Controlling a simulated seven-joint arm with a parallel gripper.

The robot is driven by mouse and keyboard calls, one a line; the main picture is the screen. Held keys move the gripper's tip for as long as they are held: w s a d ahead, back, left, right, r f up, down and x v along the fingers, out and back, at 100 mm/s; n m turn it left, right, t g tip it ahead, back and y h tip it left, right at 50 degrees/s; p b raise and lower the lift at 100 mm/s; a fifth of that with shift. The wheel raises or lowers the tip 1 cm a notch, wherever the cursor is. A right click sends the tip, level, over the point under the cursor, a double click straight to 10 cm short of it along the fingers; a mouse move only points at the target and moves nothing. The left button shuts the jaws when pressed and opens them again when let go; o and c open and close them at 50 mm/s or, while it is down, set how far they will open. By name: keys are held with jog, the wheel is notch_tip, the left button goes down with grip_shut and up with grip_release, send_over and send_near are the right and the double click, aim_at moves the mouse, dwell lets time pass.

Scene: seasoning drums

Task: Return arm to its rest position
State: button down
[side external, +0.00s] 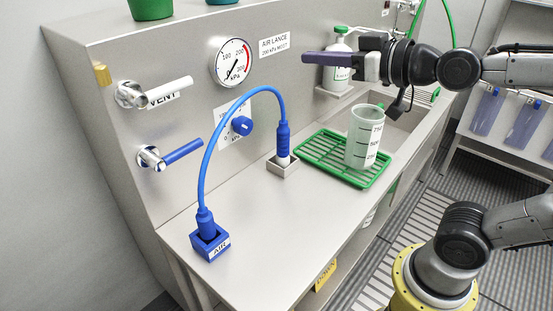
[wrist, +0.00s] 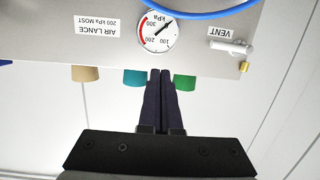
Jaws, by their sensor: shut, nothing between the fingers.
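My gripper (side external: 308,58) is raised above the bench at the upper right of the side external view, its purple fingers pointing left toward the back panel. In the wrist view my gripper (wrist: 160,74) shows two dark fingers lying together with nothing between them. It is clear of the bench top and touches nothing that I can see. The wrist view shows the panel upside down, with the pressure gauge (wrist: 158,31) beyond the fingertips.
A blue hose (side external: 238,98) arches from the blue AIR block (side external: 210,243) to a small grey holder (side external: 282,168). A beaker (side external: 364,137) stands on a green rack (side external: 326,160). A white bottle (side external: 338,72) is close below my gripper. Vent (side external: 172,90) and blue levers (side external: 183,151) project from the panel.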

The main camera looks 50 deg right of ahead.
jog(key=s+d+f+g, duration=0.1)
jog(key=s+f+g, duration=0.9)
jog(key=s+f, duration=0.6)
jog(key=shift+d+m+h, duration=0.2)
jog(key=shift+m+h, duration=0.1)
jog(key=shift+m, duration=0.1)
